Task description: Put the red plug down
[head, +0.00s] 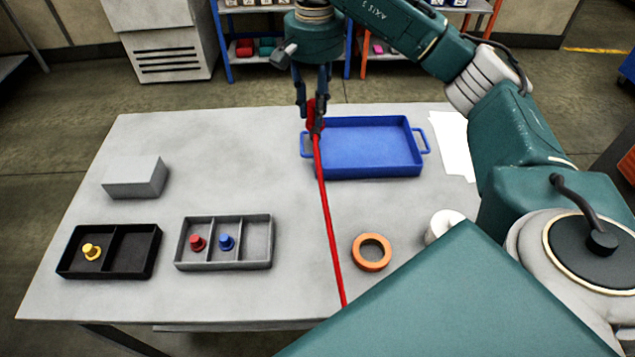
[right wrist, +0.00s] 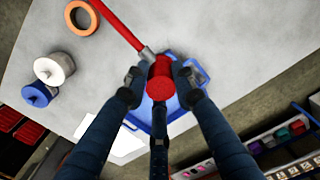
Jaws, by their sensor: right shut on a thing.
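The red plug (head: 315,112) is held in my right gripper (head: 314,108), at the left end of the blue tray (head: 415,172) in the head view. A long red cable (head: 327,220) runs from it toward the table's front edge. In the right wrist view the red plug (right wrist: 160,78) sits between the fingers of the right gripper (right wrist: 160,84), with a grey collar where the cable begins. The blue tray (right wrist: 172,122) shows behind it, and I cannot tell how high the plug is above it. My left gripper is not in view.
The table's middle left is clear.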

